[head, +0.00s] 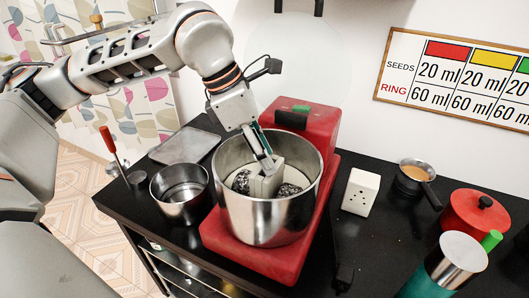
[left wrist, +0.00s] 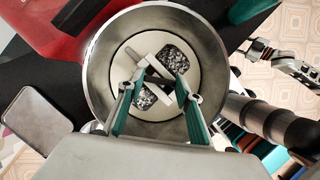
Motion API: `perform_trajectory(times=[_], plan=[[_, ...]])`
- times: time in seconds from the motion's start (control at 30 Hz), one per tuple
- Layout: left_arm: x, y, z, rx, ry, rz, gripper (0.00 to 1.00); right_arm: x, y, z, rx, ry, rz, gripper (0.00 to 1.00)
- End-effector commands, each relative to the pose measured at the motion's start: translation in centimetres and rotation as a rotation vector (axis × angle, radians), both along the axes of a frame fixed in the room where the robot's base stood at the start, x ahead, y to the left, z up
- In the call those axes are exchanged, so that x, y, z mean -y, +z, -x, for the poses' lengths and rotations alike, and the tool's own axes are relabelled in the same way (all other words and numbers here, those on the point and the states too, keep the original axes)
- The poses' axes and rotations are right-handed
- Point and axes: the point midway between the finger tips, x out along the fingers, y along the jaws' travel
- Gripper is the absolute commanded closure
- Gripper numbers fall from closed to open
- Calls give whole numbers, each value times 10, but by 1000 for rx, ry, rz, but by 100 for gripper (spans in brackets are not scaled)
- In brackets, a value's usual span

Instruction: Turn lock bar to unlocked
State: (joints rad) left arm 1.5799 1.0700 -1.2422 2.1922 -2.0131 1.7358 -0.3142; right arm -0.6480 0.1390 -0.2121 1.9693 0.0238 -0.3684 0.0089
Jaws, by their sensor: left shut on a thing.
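The red tilting grinder (head: 262,255) stands on the black counter with its steel drum (head: 265,212) open at the top. Inside the drum are two speckled stone rollers (left wrist: 178,58) on a pale round base, with a light grey holder between them. The dark lock bar (left wrist: 161,84) crosses the holder in the left wrist view; its exact angle is hard to judge. My left gripper (head: 267,162) reaches down into the drum. In the left wrist view its teal fingers are at both ends of the bar and hold it.
A small steel pot (head: 180,192) and a grey tray (head: 184,145) stand left of the drum. A white socket box (head: 360,192), a small pan (head: 414,178) and a red lidded pot (head: 474,213) stand to the right. The drum wall surrounds my left gripper.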

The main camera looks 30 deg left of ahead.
Motion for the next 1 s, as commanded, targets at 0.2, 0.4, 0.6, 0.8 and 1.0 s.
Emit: perform_trajectory(times=[0.2, 0.4, 0.6, 0.8, 1.0], plan=[[-1, 4, -2, 2, -199, 3, 87, 0, 12, -2, 5, -1, 1, 60], [-1, 4, -3, 4, -366, 1, 87, 0, 23, -4, 9, 0, 1, 60], [-1, 4, -4, 3, -492, 0, 87, 0, 34, -6, 14, 0, 1, 60], [-1, 3, -4, 6, -571, -1, 87, 0, 40, -7, 17, 0, 1, 60], [-1, 2, -5, 7, -605, -1, 87, 0, 44, -8, 20, 0, 0, 60]])
